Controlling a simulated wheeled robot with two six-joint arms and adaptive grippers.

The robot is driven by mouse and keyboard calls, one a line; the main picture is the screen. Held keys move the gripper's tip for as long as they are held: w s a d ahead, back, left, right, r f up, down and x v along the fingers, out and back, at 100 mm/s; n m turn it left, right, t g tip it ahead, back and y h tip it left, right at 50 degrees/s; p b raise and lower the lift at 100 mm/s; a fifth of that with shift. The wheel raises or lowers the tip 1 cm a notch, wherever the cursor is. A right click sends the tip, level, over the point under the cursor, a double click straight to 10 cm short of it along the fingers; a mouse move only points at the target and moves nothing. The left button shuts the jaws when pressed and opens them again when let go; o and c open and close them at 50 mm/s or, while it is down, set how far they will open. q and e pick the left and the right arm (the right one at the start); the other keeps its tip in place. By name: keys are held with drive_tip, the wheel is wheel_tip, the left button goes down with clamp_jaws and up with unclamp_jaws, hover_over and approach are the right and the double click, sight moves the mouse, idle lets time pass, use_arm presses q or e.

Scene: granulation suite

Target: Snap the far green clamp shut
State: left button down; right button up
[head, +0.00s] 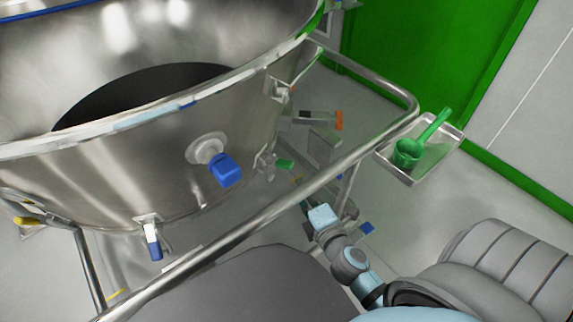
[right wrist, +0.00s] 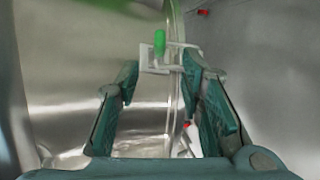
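A green clamp handle (head: 285,163) shows on the steel bowl's lower right side in the head view, partly behind the rail. In the right wrist view, a green handle (right wrist: 162,43) stands upright on a pale bracket (right wrist: 152,58), just beyond my fingertips. I cannot tell if it is the same clamp. My right gripper (right wrist: 160,72) is open, its two teal fingers apart with nothing between them. In the head view my right arm comes from the lower right and reaches under the rail; its fingers are not clear there. My left gripper is in neither view.
A steel rail (head: 262,217) runs around the bowl (head: 110,185), between it and my body. A blue-capped port (head: 226,170) and a blue clamp handle (head: 153,242) stick out from the bowl. A tray (head: 395,170) with a green scoop (head: 432,126) stands outside the rail.

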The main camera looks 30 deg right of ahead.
sight(289, 170)
drive_tip(key=b+x, duration=0.1)
drive_tip(key=x, duration=1.1)
drive_tip(key=shift+a+f, duration=0.1)
drive_tip(key=shift+w, duration=0.25)
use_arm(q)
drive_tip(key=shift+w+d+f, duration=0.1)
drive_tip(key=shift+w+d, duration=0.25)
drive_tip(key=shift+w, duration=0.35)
use_arm(e)
clamp_jaws()
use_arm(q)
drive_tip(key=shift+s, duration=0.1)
